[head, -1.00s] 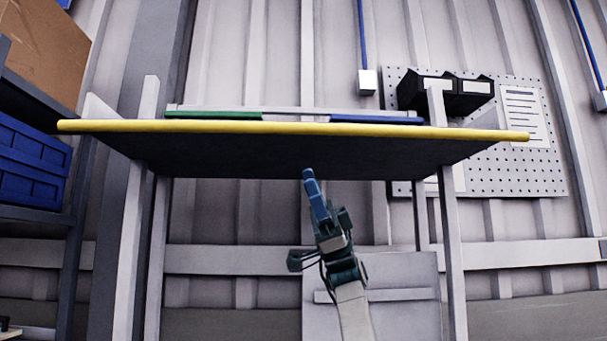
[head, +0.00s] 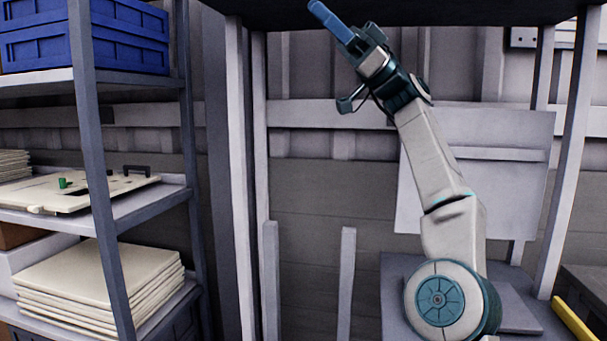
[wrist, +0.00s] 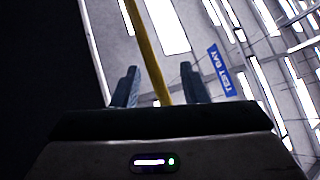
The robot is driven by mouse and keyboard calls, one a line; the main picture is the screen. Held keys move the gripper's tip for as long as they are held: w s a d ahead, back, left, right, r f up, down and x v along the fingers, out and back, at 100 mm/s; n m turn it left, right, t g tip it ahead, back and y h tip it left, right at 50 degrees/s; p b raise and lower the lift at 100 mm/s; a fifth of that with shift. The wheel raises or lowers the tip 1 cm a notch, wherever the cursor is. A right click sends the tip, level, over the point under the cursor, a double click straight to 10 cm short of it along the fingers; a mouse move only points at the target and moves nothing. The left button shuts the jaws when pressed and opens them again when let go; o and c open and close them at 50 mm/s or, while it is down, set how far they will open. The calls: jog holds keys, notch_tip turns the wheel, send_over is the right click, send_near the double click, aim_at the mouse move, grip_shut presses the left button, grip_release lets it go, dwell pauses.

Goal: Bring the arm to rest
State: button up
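My arm (head: 435,165) rises from the lower right of the head view and leans up to the left. My gripper (head: 325,14) is at its upper end, with blue fingers pointing up and left. The fingertips overlap the dark underside of the raised board (head: 480,10) in the picture; I cannot tell the gap between them. In the wrist view my gripper (wrist: 160,82) has its two fingers apart and nothing held between them. A yellow edge strip (wrist: 150,45) shows in the gap, beyond the fingers.
A shelf rack (head: 90,190) stands at the left with a blue crate (head: 85,40), a pale board (head: 75,190) and stacked panels (head: 95,285). Posts (head: 240,180) carry the raised board. A blue sign (wrist: 222,70) shows in the wrist view.

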jog(key=a+f+m+t+h+p, duration=0.25)
jog(key=a+m+t, duration=0.2)
jog(key=a, duration=0.45)
jog(key=a+f+m+t+h+p, duration=0.1)
jog(key=a+f+m+t+h, duration=0.3)
jog(key=a, duration=0.6)
notch_tip(320, 180, down, 11)
jog(key=a+m+t+h+p, duration=0.25)
jog(key=m+h+p, duration=0.2)
jog(key=m, duration=0.25)
jog(key=s+d+f+m+t+h+p, duration=0.1)
jog(key=s+d+f+m+h+p, duration=0.25)
jog(key=d+f, duration=0.35)
jog(key=s+d+f+m+t+h+p, duration=0.1)
jog(key=s+d+f+m+h+p, duration=0.15)
jog(key=d+f+h, duration=0.4)
jog(key=s+d+f+m+h+p, duration=0.1)
jog(key=s+d+f+m+p, duration=0.1)
jog(key=s+d+f, duration=0.3)
jog(key=s+d+f+m+g+h+p, duration=0.1)
jog(key=s+d+f+m, duration=0.3)
jog(key=s+d, duration=0.6)
jog(key=d+f+p, duration=0.1)
jog(key=d+f, duration=0.1)
jog(key=d, duration=0.1)
jog(key=shift+s+d+h, duration=0.15)
jog(key=shift+d+h, duration=0.2)
jog(key=shift+h, duration=0.05)
